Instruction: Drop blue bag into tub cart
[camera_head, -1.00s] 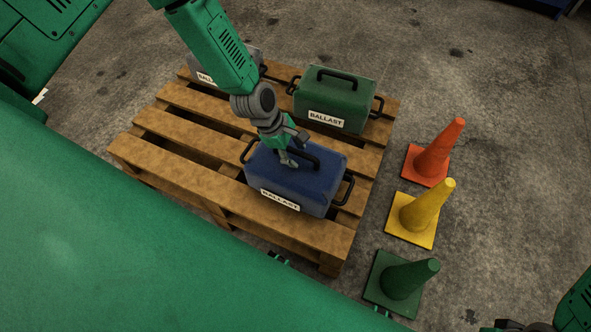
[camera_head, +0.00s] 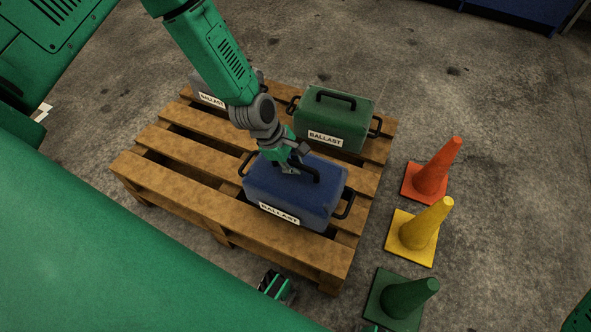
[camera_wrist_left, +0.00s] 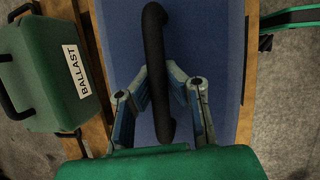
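The blue bag (camera_head: 315,190), a box-like case with a "BALLAST" label, a black top handle and black side handles, rests on the wooden pallet near its front right. My left gripper (camera_head: 291,167) is at its top handle. In the left wrist view the blue bag (camera_wrist_left: 200,30) fills the middle. Its black handle (camera_wrist_left: 155,50) passes between the fingers of my left gripper (camera_wrist_left: 158,75), whose tips lean in close on both sides. Whether they press on it I cannot tell. I see no tub cart.
The pallet (camera_head: 190,172) also carries a green ballast bag (camera_head: 335,112) behind the blue one and a grey one (camera_head: 213,98) at the back left. Orange (camera_head: 433,172), yellow (camera_head: 421,232) and green (camera_head: 404,298) cones stand to the right.

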